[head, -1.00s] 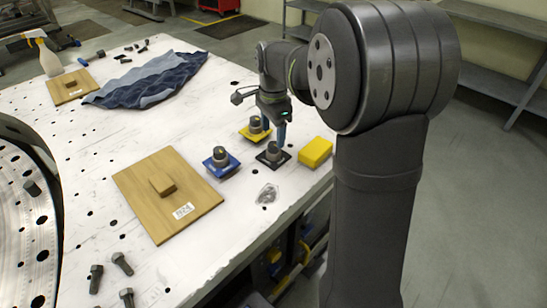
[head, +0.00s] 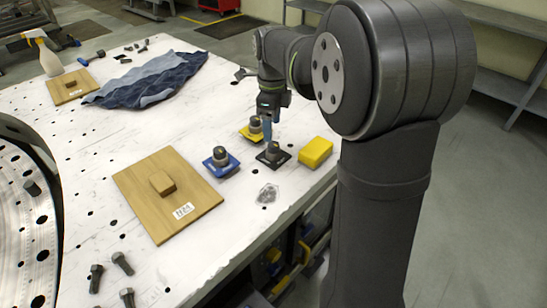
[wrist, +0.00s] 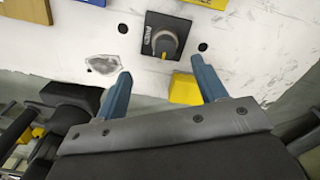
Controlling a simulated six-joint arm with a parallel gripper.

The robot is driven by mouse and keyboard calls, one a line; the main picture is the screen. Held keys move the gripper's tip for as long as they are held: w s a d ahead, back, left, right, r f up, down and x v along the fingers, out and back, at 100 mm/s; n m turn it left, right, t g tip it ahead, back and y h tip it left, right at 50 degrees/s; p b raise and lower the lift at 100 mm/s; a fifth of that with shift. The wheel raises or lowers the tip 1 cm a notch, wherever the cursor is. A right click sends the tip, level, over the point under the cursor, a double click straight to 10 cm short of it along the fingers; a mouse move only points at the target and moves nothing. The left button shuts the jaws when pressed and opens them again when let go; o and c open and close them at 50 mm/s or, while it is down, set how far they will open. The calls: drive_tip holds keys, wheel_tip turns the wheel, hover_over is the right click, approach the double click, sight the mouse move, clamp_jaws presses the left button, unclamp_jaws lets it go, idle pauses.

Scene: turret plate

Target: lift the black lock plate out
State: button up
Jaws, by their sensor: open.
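The black lock plate (head: 273,157) lies flat on the white table, with a round grey knob standing on it. It also shows in the wrist view (wrist: 151,47), beyond the fingertips, with its knob and a white label. My gripper (head: 268,132) is above and just behind the black plate in the head view.
A blue plate (head: 221,162) and a yellow plate (head: 251,132), both with knobs, sit close by. A yellow block (head: 316,152) is to the right. A crumpled clear item (head: 267,193) lies in front. A wooden board (head: 150,212) is at left. The table edge is near.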

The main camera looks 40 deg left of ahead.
sight(274, 144)
wheel_tip(274, 144, down, 4)
drive_tip(key=shift+f, duration=0.1)
drive_tip(key=f, duration=0.5)
drive_tip(key=shift+w, duration=0.4)
